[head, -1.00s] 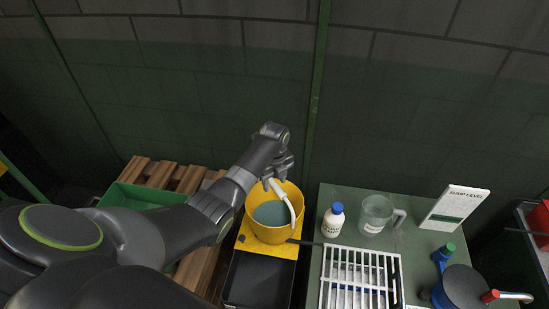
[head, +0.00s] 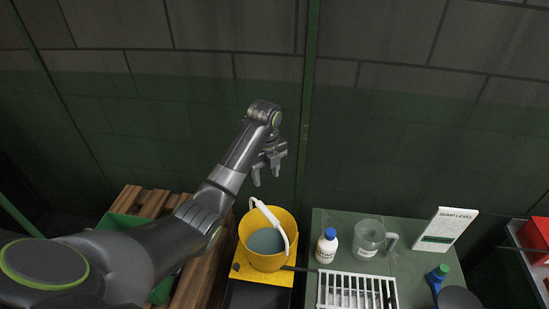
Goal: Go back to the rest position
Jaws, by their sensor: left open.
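My left gripper (head: 268,178) is open and empty. It hangs in the air above and behind the yellow bucket (head: 284,222), apart from it, with its fingers pointing down. A white curved handle or tube (head: 268,213) leans in the bucket, which holds grey-blue liquid (head: 266,241). My left arm reaches in from the lower left, extended toward the wall. My right gripper does not show in this view.
A green table (head: 399,262) at the right holds a white bottle with a blue cap (head: 327,246), a clear jug (head: 368,240), a white rack (head: 356,292) and a sump level sign (head: 446,230). A wooden pallet (head: 150,201) and green crate (head: 122,226) are at the left.

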